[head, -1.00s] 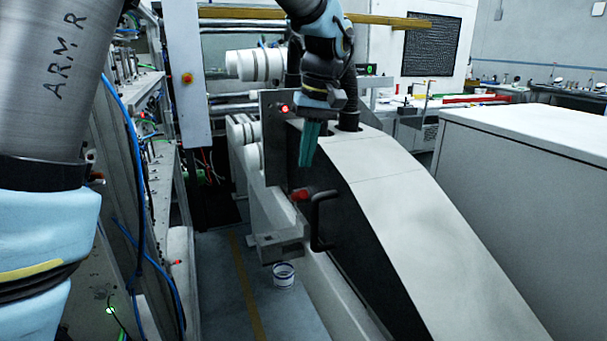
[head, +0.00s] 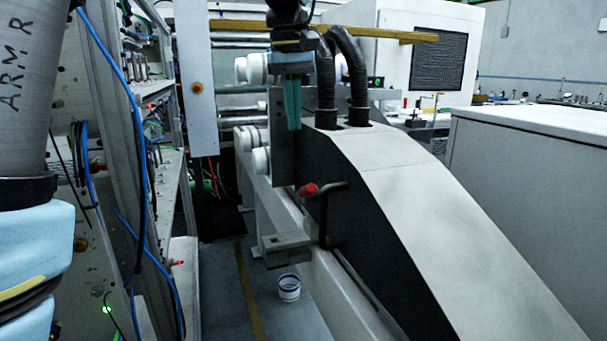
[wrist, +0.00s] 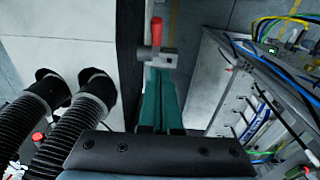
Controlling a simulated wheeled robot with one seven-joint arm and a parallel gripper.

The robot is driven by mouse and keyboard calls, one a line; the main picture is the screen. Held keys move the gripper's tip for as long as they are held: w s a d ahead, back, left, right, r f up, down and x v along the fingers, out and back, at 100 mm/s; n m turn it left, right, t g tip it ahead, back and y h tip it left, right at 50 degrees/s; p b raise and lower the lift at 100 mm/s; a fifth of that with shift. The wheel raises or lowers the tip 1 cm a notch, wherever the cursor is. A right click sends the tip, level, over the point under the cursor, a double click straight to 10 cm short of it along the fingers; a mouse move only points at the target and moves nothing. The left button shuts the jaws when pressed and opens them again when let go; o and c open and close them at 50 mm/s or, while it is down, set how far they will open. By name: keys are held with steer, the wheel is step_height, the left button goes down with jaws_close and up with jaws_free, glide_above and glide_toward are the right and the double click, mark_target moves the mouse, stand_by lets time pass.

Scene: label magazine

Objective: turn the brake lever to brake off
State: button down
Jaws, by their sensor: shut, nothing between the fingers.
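The brake lever has a red grip (head: 308,190) and sits on the dark side of the sloped machine housing in the head view. In the wrist view its red grip (wrist: 156,31) points toward the top of the picture from a grey metal hub (wrist: 157,57). My gripper (head: 294,127), with teal fingers, points down above the lever in the head view. The closed fingers also show in the wrist view (wrist: 160,75), where their tips overlap the near edge of the hub. I cannot tell contact there; the head view shows a gap.
A black bar handle (head: 324,222) stands out from the housing beside the lever. Two black corrugated hoses (head: 355,85) rise from the housing (head: 400,180) close to my gripper. A cabled rack (head: 150,160) stands left. A white cup (head: 289,287) is on the aisle floor.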

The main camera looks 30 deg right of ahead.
glide_above(301, 190)
steer(key=w, duration=0.2)
step_height(301, 190, down, 7)
steer(key=s+f, duration=0.2)
steer(key=f, duration=0.1)
steer(key=shift+s+p, duration=0.1)
steer(key=shift+p, duration=0.2)
steer(key=shift+s+f, duration=0.2)
steer(key=shift+f, duration=0.3)
steer(key=shift+s+d+f, duration=0.1)
steer(key=shift+s+f, duration=0.6)
steer(key=shift+r, duration=0.15)
